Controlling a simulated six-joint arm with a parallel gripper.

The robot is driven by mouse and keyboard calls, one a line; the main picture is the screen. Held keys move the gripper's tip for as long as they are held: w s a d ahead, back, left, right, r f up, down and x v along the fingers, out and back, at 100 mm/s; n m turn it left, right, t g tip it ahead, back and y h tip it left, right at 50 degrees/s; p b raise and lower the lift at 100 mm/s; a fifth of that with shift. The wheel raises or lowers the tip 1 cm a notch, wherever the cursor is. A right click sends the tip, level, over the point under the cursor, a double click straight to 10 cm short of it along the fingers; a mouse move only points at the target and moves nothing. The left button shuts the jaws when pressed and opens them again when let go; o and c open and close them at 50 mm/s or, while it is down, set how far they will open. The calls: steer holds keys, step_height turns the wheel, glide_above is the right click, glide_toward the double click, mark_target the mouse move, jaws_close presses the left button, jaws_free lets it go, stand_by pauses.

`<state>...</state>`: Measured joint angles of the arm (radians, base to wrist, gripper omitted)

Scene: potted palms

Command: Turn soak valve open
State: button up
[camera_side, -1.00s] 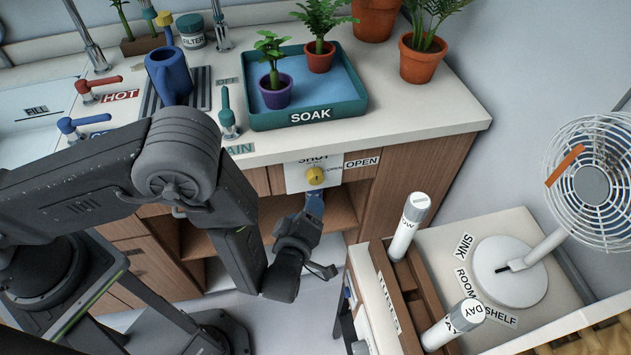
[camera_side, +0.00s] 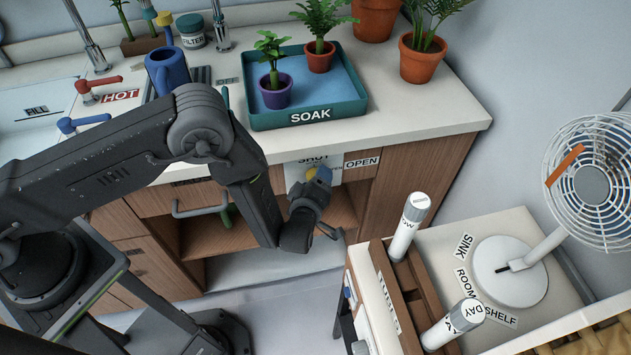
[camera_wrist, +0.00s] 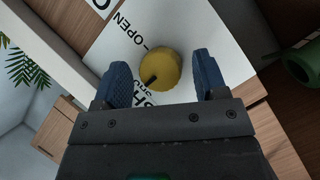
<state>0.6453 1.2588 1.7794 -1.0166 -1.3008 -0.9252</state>
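The soak valve is a round yellow knob (camera_wrist: 163,66) on a white plate (camera_wrist: 212,32) below the counter front. In the wrist view its dark pointer mark aims to the lower left, toward the SHUT lettering; the OPEN lettering is at the upper left. My gripper (camera_wrist: 160,80) is open, with one blue finger on each side of the knob and visible gaps between. In the side view my gripper (camera_side: 318,174) is at the plate and hides most of the knob. The OPEN label (camera_side: 361,162) is right of it.
The teal SOAK tray (camera_side: 345,112) with potted plants stands on the counter above. A rack (camera_side: 394,300) with white cylinders and a fan (camera_side: 590,185) are at the right. An open shelf is below the valve. A green object (camera_wrist: 299,66) shows at the wrist view's right.

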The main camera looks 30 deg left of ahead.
steer(key=c, duration=0.8)
steer(key=shift+c, duration=0.2)
steer(key=shift+w+d+r+m+g+y, duration=0.1)
steer(key=shift+m+g+y, duration=1)
steer(key=shift+m, duration=0.8)
steer(key=shift+w+d+m+g+y, duration=0.1)
steer(key=shift+m+g+y, duration=0.75)
steer(key=shift+m+g, duration=0.85)
steer(key=shift+w+d+r+m+g+y, duration=0.1)
steer(key=shift+m+g+y, duration=0.9)
steer(key=shift+m, duration=1.1)
steer(key=o, duration=0.9)
steer(key=shift+f, duration=0.1)
